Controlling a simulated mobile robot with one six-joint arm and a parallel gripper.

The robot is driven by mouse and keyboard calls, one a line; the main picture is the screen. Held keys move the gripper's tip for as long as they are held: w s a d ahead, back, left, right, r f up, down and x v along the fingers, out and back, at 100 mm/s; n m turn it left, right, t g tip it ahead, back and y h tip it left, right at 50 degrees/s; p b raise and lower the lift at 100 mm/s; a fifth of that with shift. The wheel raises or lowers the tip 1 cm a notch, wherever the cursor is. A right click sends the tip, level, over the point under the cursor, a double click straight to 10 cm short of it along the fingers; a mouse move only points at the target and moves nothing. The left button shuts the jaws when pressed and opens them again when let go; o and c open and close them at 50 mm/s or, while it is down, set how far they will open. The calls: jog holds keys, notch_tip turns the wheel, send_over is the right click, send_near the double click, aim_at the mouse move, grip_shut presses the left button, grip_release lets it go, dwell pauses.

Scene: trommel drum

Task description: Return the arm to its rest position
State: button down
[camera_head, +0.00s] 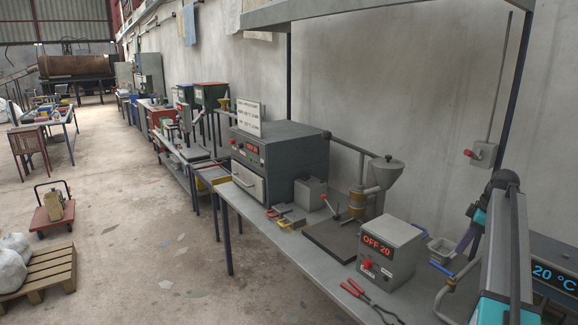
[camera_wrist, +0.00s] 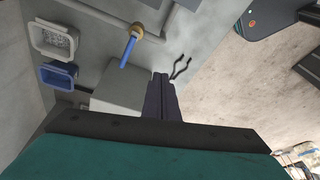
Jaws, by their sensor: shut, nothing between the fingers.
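My arm (camera_head: 505,250), grey with teal parts, rises at the right of the head view, over the near end of the bench. My gripper (camera_wrist: 160,76) shows in the wrist view as two dark fingers close together, shut with nothing between them. It points down over the bench, above the grey control box (camera_wrist: 118,98). In the head view a dark part beside the arm looks like the gripper (camera_head: 465,246), near the small trays; its tips are hard to make out there.
The bench (camera_head: 290,240) carries the control box reading "OFF 20" (camera_head: 388,250), red-handled tongs (camera_head: 368,300), a hopper machine (camera_head: 380,175), a grey oven (camera_head: 280,155) and small trays (camera_head: 440,250). A display reading "20 °C" (camera_head: 553,277) stands at right. Open floor (camera_head: 150,230) lies left.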

jog(key=s+a+f+m+g+h, duration=0.1)
jog(key=a+f+m, duration=0.1)
jog(key=a+f, duration=1)
jog(key=s+a+f+m, duration=0.2)
jog(key=a+f+m, duration=0.1)
jog(key=a+f, duration=0.85)
jog(key=s+a+f+m+h, duration=0.1)
jog(key=s+a+f, duration=0.35)
jog(key=a, duration=0.25)
jog(key=s+a+f+m, duration=0.2)
jog(key=s+a+f, duration=0.25)
jog(key=a, duration=0.25)
jog(key=s+a+f+m+h, duration=0.1)
jog(key=s+a+f, duration=0.2)
jog(key=s+a, duration=0.35)
jog(key=s+f+g+b, duration=0.6)
jog(key=s+f+b, duration=0.4)
jog(key=s+f, duration=1.5)
notch_tip(320, 180, down, 4)
jog(key=shift+s+a+r+g+b, duration=0.1)
jog(key=shift+s+a+g+b, duration=0.1)
jog(key=shift+a+g+b, duration=0.1)
jog(key=shift+d+m, duration=0.15)
jog(key=shift+m, duration=0.15)
